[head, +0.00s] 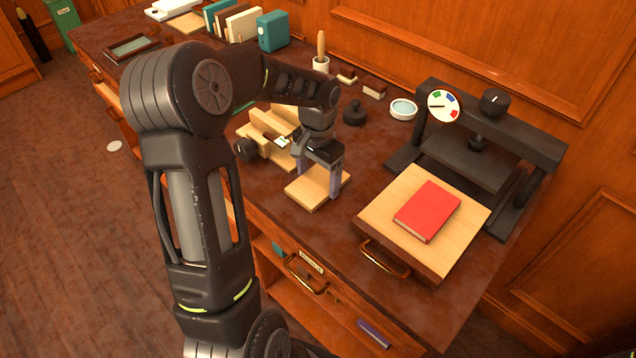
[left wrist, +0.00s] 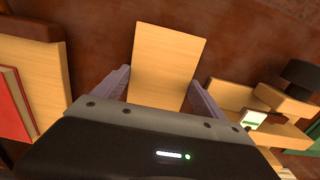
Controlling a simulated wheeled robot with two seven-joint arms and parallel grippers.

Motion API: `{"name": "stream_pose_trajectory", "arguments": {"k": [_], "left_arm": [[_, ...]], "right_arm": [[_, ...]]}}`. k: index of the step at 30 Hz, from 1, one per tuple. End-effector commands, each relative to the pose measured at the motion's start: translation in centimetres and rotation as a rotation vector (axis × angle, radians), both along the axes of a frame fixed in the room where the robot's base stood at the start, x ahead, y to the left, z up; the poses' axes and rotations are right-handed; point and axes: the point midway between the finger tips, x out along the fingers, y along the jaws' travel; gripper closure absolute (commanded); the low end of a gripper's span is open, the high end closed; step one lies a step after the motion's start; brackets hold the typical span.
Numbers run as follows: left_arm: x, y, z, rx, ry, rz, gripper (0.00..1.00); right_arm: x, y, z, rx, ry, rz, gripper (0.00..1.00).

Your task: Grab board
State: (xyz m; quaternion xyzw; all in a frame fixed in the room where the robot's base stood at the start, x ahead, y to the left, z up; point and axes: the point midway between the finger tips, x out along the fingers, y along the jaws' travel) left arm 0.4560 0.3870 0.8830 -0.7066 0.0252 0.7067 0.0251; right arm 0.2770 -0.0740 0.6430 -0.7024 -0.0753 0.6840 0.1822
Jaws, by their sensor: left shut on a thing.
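A small light wooden board (head: 306,190) is at the front part of the dark desk. In the left wrist view the board (left wrist: 167,62) extends out between the two fingers. My left gripper (head: 322,178) points down over the board and is shut on it, one finger at each side. The board looks flat and is at or just above the desk top; I cannot tell whether it touches. My right gripper is not in view.
A book press (head: 478,150) stands to the right, with a red book (head: 427,211) on its pale wooden tray (head: 380,212). A wooden clamp-like fixture (head: 268,135) is just left of my gripper. A white bowl (head: 403,109) and upright books (head: 240,22) stand farther back.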

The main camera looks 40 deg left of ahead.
Motion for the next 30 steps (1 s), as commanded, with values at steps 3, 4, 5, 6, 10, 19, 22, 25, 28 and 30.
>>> {"name": "stream_pose_trajectory", "arguments": {"k": [3, 4, 5, 6, 10, 19, 22, 25, 28, 30], "left_arm": [[0.0, 0.0, 0.0, 0.000, 0.000, 0.000, 0.48], [0.0, 0.0, 0.0, 0.000, 0.000, 0.000, 0.51], [0.0, 0.0, 0.0, 0.000, 0.000, 0.000, 0.53], [0.0, 0.0, 0.0, 0.000, 0.000, 0.000, 0.56], [0.0, 0.0, 0.0, 0.000, -0.001, 0.000, 0.63], [0.1, 0.0, 0.7, 0.002, -0.003, 0.000, 0.63], [0.2, 0.0, 1.8, 0.002, -0.005, 0.000, 0.63], [0.1, 0.0, 3.5, 0.003, -0.006, -0.001, 0.63], [0.1, 0.0, 5.5, 0.001, -0.007, 0.000, 0.63], [0.1, 0.0, 6.9, 0.002, -0.006, 0.000, 0.63]], "right_arm": [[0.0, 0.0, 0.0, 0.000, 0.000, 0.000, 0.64], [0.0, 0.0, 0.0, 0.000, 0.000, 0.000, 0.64], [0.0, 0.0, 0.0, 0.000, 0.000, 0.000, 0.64], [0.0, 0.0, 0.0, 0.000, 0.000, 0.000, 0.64], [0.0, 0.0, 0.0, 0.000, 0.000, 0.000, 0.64], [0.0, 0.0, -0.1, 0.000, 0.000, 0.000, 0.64], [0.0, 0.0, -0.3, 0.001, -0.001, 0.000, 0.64], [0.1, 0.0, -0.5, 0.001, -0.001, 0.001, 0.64], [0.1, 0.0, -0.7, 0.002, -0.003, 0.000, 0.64], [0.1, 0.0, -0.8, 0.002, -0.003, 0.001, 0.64]]}}
